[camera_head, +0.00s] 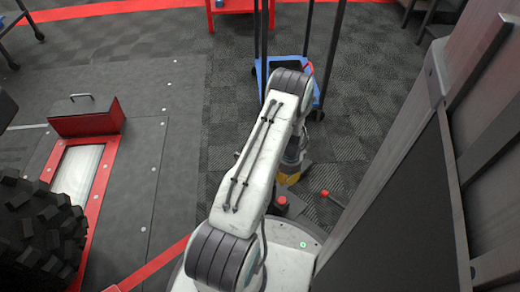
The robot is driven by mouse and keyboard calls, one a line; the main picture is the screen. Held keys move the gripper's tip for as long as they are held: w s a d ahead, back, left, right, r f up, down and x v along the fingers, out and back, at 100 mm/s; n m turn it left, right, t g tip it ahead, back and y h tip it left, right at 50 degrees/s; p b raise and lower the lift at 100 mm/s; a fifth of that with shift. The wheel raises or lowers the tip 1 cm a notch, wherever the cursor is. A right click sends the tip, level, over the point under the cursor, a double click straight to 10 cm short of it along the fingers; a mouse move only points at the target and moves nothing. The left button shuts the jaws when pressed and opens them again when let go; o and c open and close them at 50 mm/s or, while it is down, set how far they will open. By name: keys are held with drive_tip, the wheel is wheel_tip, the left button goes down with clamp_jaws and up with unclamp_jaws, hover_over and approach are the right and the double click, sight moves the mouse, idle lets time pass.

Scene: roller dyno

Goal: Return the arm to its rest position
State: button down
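My white arm (262,150) rises from my base at the bottom of the head view to a dark-ribbed elbow (290,84). Past the elbow it folds downward behind the upper link. A grey and yellow part (292,165) shows low beside the arm; I cannot tell if it is my wrist, my gripper or something else. My fingertips are not clearly seen, so whether the gripper is open or shut, or holds anything, cannot be told.
A blue wheeled cart (262,72) with dark posts stands beyond the elbow. A tall metal cabinet (415,190) is close on the right. A knobby tyre (38,235) and a red box (87,122) by a red-framed roller (78,172) are left. Checkered floor (345,110) lies open between.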

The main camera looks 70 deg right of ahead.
idle(0.3)
drive_tip(key=w+a+r+n+h+p, duration=0.1)
drive_tip(key=w+a+r+n+p, duration=0.2)
drive_tip(key=w+r+n+p, duration=0.85)
drive_tip(key=w+a+r+m, duration=0.2)
drive_tip(key=w+a+r, duration=0.3)
drive_tip(key=r, duration=1.3)
drive_tip(key=w+a+r+n+h+p, duration=0.15)
drive_tip(key=w+r+n+p, duration=0.3)
drive_tip(key=w+r, duration=0.75)
drive_tip(key=a+r+n+t+p, duration=0.2)
drive_tip(key=a+r+n+p, duration=0.8)
drive_tip(key=a+r, duration=1.1)
drive_tip(key=s+a+r+n+p, duration=0.3)
drive_tip(key=s+a+r+p, duration=0.1)
drive_tip(key=r, duration=0.3)
drive_tip(key=s+a+r+n+t+y+p, duration=0.1)
drive_tip(key=s+a+r+n+p, duration=0.2)
drive_tip(key=a+r+n+p, duration=0.1)
wheel_tip(320, 180, up, 3)
drive_tip(key=a+p, duration=0.1)
drive_tip(key=a, duration=0.1)
drive_tip(key=shift+s+a+p, duration=0.4)
